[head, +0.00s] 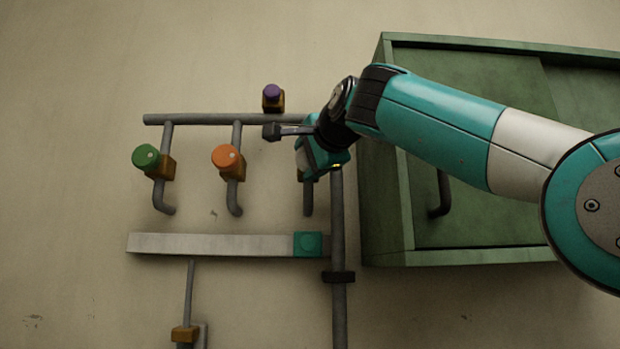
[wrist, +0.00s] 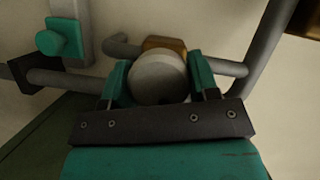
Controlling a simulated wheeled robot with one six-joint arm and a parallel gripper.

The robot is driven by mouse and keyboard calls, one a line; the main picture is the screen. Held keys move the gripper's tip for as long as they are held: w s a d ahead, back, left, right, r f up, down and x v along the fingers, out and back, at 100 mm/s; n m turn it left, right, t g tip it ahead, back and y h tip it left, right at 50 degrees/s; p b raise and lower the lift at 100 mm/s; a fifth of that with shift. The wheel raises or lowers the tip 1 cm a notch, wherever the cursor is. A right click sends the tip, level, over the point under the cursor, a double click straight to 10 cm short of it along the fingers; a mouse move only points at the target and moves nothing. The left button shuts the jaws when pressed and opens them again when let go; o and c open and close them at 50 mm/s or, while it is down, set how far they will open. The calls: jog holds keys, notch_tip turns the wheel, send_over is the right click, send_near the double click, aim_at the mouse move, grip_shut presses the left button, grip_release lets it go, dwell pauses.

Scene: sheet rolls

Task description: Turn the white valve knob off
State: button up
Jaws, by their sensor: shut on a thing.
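The white valve knob (wrist: 160,78) is a round pale disc in front of a brown valve body (wrist: 165,44) on a grey pipe, in the middle of the wrist view. My gripper (wrist: 160,84) has one teal finger on each side of the knob and is shut on it. In the head view my gripper (head: 318,160) is at the right-hand valve of the row, and it hides most of the knob there. Any mark on the knob's face cannot be made out.
A green knob (head: 146,157) and an orange knob (head: 228,159) are on valves to the left. A purple knob (head: 272,93) is above the top pipe. A grey bar (head: 210,244) with a teal block (head: 308,244) runs below. A green cabinet (head: 480,233) stands close on the right.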

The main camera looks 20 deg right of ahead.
jog(key=m+t+b, duration=0.1)
jog(key=m+b, duration=0.1)
jog(key=m, duration=0.1)
jog(key=shift+f+b, duration=0.2)
jog(key=shift+b, duration=0.15)
jog(key=shift+r+m+t+b, duration=0.1)
jog(key=shift+m+t+b, duration=0.3)
jog(key=shift+m+b, duration=0.3)
jog(key=shift+r+m, duration=0.1)
jog(key=shift+m, duration=0.2)
jog(key=o, duration=0.9)
jog(key=shift+s+d+f+b, duration=0.2)
jog(key=shift+s+b, duration=0.35)
jog(key=shift+s, duration=2.35)
jog(key=shift+s+d+f+b, duration=0.25)
jog(key=shift+s+b, duration=0.3)
jog(key=shift+s, duration=2.3)
jog(key=shift+s+d+f+b, duration=0.2)
jog(key=shift+s+b, duration=0.35)
jog(key=shift+s, duration=2.35)
